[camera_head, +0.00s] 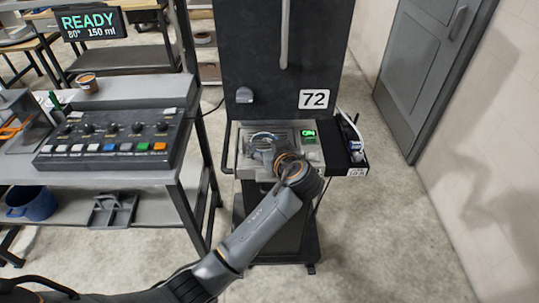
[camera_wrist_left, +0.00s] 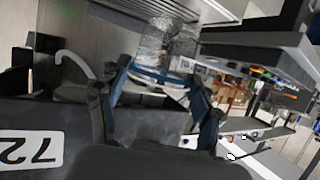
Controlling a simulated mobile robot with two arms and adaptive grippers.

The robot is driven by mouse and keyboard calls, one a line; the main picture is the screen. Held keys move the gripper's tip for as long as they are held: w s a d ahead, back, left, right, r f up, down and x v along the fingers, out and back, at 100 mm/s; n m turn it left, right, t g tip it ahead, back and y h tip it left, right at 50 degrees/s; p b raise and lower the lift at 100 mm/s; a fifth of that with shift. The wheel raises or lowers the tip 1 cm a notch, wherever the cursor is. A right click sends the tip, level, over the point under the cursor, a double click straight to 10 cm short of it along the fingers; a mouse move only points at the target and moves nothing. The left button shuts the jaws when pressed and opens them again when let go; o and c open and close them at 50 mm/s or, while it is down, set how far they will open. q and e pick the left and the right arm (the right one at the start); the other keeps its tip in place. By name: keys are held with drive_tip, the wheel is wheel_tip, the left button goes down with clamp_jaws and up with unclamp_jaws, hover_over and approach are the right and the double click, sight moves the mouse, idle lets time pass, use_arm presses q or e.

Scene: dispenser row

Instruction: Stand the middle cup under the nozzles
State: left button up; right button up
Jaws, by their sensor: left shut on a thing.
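My left gripper (camera_head: 264,146) reaches over the metal platform at the front of the dark machine marked 72 (camera_head: 250,60). In the left wrist view its fingers (camera_wrist_left: 160,98) are shut on a clear cup (camera_wrist_left: 166,48). The cup (camera_head: 262,139) shows only in part in the head view, behind the gripper. I cannot tell whether it touches the platform (camera_head: 311,150). A pale vertical tube (camera_head: 284,35) runs down the machine's front; I cannot make out the nozzles clearly. My right gripper is not in view.
A console with knobs and coloured buttons (camera_head: 110,135) stands on the table to the left. A small brown cup (camera_head: 87,82) is behind it, and a blue mug (camera_head: 34,204) is on the lower shelf. A small green display (camera_head: 308,133) is right of the gripper. Floor on the right is clear.

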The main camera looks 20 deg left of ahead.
sight(264, 140)
use_arm(q)
drive_tip(key=w+a, duration=0.1)
drive_tip(key=w, duration=0.1)
drive_tip(key=w+a+b, duration=0.1)
drive_tip(key=w, duration=0.1)
drive_tip(key=w+a+b, duration=0.1)
drive_tip(key=w, duration=0.1)
drive_tip(key=shift+w+a+f, duration=0.15)
drive_tip(key=shift+f, duration=0.15)
drive_tip(key=shift+w+f+b, duration=0.1)
drive_tip(key=shift+f+b, duration=0.85)
drive_tip(key=shift+f+b, duration=0.5)
drive_tip(key=shift+f, duration=0.05)
drive_tip(key=o, duration=1)
drive_tip(key=shift+r, duration=0.1)
